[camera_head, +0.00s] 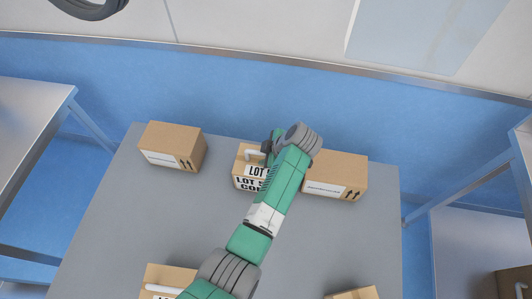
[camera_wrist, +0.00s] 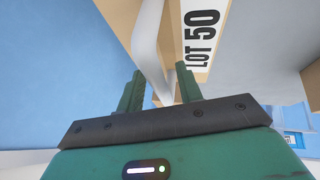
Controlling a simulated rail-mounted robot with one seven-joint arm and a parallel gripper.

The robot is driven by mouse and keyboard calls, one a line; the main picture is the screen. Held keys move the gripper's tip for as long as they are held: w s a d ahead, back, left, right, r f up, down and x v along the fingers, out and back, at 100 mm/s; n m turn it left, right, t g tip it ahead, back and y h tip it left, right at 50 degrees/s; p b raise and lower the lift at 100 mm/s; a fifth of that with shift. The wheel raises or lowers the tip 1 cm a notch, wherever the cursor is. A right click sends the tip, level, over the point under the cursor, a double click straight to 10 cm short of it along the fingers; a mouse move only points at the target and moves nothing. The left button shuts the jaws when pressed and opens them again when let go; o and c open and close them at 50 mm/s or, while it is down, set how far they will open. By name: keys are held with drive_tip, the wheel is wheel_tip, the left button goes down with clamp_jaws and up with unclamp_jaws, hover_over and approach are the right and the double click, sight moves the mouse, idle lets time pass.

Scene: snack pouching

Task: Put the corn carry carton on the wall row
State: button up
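The corn carry carton (camera_head: 242,178) is a tan box with a white label of black print, partly readable as "LOT" and "CO". It stands upright in the back row of the grey table, between two plain boxes, partly hidden by my arm. In the wrist view its "LOT 50" label (camera_wrist: 200,38) and white strap handle (camera_wrist: 149,40) show close up. My gripper (camera_head: 268,146) is at the top of this carton. In the wrist view my gripper (camera_wrist: 160,88) has its two green fingers apart, with the handle's lower end between them and gaps visible beside it.
A tan box (camera_head: 172,146) stands at the back left, another (camera_head: 336,178) close to the carton's right. A handled carton (camera_head: 168,276) and another box (camera_head: 355,293) are at the front. The middle of the grey table (camera_head: 145,222) is clear. The blue wall is behind.

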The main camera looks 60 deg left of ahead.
drive_tip(key=p+v, duration=0.3)
drive_tip(key=v, duration=0.9)
drive_tip(key=shift+p, duration=0.3)
drive_tip(key=shift+r, duration=0.1)
